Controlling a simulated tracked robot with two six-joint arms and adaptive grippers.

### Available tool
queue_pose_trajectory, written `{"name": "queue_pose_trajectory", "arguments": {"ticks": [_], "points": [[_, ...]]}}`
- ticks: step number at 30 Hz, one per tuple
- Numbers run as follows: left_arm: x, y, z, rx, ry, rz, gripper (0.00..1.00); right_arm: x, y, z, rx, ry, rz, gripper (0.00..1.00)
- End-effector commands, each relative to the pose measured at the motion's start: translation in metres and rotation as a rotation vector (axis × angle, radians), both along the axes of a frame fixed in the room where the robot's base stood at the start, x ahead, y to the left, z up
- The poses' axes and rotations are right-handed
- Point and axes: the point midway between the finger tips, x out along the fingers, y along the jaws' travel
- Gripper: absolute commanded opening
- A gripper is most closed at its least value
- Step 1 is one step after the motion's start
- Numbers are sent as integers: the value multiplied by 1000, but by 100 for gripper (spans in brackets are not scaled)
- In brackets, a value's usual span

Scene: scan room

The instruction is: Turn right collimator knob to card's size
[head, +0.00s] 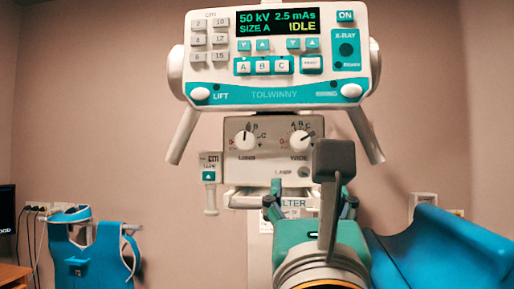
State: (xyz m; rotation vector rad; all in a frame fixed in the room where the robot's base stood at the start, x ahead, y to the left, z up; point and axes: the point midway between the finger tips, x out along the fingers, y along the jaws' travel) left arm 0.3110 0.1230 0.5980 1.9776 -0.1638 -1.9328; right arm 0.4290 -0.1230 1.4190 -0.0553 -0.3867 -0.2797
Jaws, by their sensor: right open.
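The right collimator knob (300,140) is a white dial on the grey collimator panel (264,165). Its pointer leans to the upper right, near the letter C; the small marks are hard to read. The left knob (245,140) points about straight up. My right gripper (308,194) is open, below the panel and in front of it, apart from the knobs. A dark block on my right arm covers part of the panel's lower right. I cannot make out a size card. My left gripper is out of view.
The console (275,55) above reads 50 kV, 2.5 mAs, SIZE A, IDLE. A tape unit (210,170) hangs left of the panel. A blue apron (90,255) hangs at the lower left. A blue padded surface (440,250) lies at the lower right.

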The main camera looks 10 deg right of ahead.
Motion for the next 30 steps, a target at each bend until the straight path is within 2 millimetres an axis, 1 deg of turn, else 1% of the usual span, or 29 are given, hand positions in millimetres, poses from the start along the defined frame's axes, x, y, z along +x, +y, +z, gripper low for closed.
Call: {"name": "queue_pose_trajectory", "arguments": {"ticks": [5,8,18,24,30], "points": [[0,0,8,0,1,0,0,14,-4,8,-1,0,-3,63],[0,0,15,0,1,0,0,28,-8,15,0,1,-4,63],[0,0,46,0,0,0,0,94,-27,44,-1,1,-3,63],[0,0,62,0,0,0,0,127,-36,57,-2,2,0,63],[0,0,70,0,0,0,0,145,-40,63,0,1,3,63]]}}
